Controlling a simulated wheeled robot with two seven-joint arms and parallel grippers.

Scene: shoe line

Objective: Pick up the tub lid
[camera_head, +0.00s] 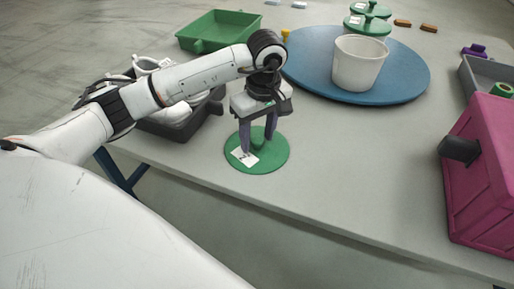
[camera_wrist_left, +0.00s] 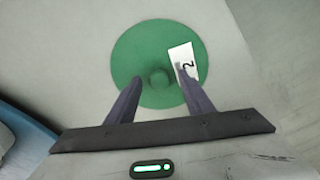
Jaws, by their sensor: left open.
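The tub lid (camera_head: 273,161) is a round green disc with a knob in its middle and a white label marked 2. It lies flat on the grey table near the front edge. It also shows in the left wrist view (camera_wrist_left: 135,50). My left gripper (camera_head: 258,141) points down over the lid, with its two fingers apart on either side of the knob. In the left wrist view the open fingers (camera_wrist_left: 156,85) reach over the lid's near part, with the knob (camera_wrist_left: 159,78) between them. Whether the fingers touch the lid is unclear. My right gripper is not in view.
A white tub (camera_head: 358,65) stands on a blue round board (camera_head: 405,88), with green-lidded tubs (camera_head: 368,25) behind. A dark crate (camera_head: 178,130) and green tray (camera_head: 220,27) are at the left. A magenta box (camera_head: 480,180) is at the right. The table between is clear.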

